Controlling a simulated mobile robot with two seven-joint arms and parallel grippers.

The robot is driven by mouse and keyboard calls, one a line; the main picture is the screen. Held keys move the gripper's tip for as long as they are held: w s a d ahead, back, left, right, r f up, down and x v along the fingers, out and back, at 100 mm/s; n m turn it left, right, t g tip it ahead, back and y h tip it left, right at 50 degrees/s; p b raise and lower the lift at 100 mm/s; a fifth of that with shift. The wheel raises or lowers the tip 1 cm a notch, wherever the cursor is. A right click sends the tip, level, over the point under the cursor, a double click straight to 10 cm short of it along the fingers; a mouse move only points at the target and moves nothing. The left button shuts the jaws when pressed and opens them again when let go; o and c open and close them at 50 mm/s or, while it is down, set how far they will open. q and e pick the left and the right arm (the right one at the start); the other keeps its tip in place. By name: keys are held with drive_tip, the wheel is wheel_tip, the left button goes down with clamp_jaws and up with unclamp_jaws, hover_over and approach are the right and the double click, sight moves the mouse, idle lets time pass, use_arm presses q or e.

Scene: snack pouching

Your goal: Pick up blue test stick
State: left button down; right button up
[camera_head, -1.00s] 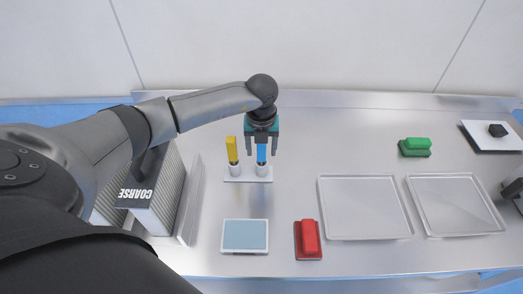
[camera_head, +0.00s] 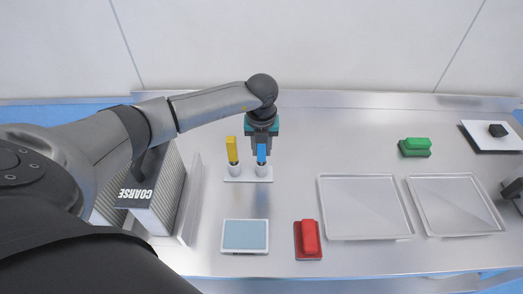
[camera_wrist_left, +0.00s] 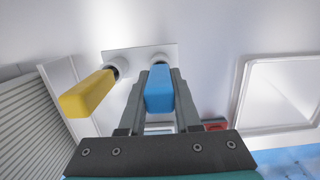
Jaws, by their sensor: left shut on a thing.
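The blue test stick (camera_head: 261,153) stands upright in the right cup of a small white holder (camera_head: 248,179). My left gripper (camera_head: 261,146) is above the holder, shut on the upper part of the blue stick. In the left wrist view the blue stick (camera_wrist_left: 159,90) sits between the two fingers (camera_wrist_left: 158,100). A yellow stick (camera_head: 231,149) stands in the left cup of the holder, beside the gripper and apart from it; it also shows in the left wrist view (camera_wrist_left: 88,94). The lower end of the blue stick is hidden in its cup.
A box marked COARSE (camera_head: 150,195) stands at the left. A blue-grey pad (camera_head: 245,236) and a red block (camera_head: 309,238) lie in front. Two clear trays (camera_head: 365,207) (camera_head: 456,204) and a green block (camera_head: 415,146) are at the right. A grey device stands at the right edge (camera_head: 513,188).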

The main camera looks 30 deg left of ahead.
use_arm(q)
wheel_tip(320, 180, up, 26)
drive_tip(key=p, duration=0.4)
idle(0.8)
